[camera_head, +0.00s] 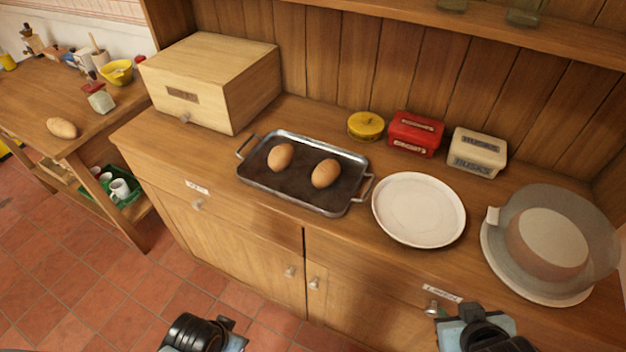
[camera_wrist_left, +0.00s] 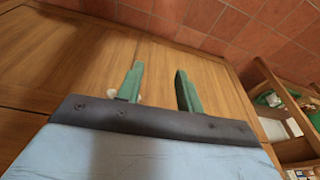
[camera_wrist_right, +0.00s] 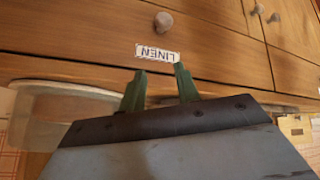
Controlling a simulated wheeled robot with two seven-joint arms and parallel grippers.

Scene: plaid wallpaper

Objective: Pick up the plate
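A round white plate (camera_head: 418,209) lies flat on the wooden counter, right of the baking tray. A second pale plate (camera_head: 494,262) lies farther right, under a grey translucent bowl-like cover (camera_head: 562,235). My right arm shows at the bottom right of the head view, in front of the counter, its fingertips hidden there. In the right wrist view my right gripper (camera_wrist_right: 160,90) is open and empty, near the drawer labelled LINEN (camera_wrist_right: 157,53). My left gripper (camera_wrist_left: 158,85) is open and empty in the left wrist view, in front of the cabinet doors.
A metal tray (camera_head: 253,190) with two brown egg-shaped items sits left of the plate. A wooden box (camera_head: 210,75), yellow tin (camera_head: 365,125), red box (camera_head: 415,133) and cream box (camera_head: 477,152) stand behind. A shelf (camera_head: 500,32) overhangs the back.

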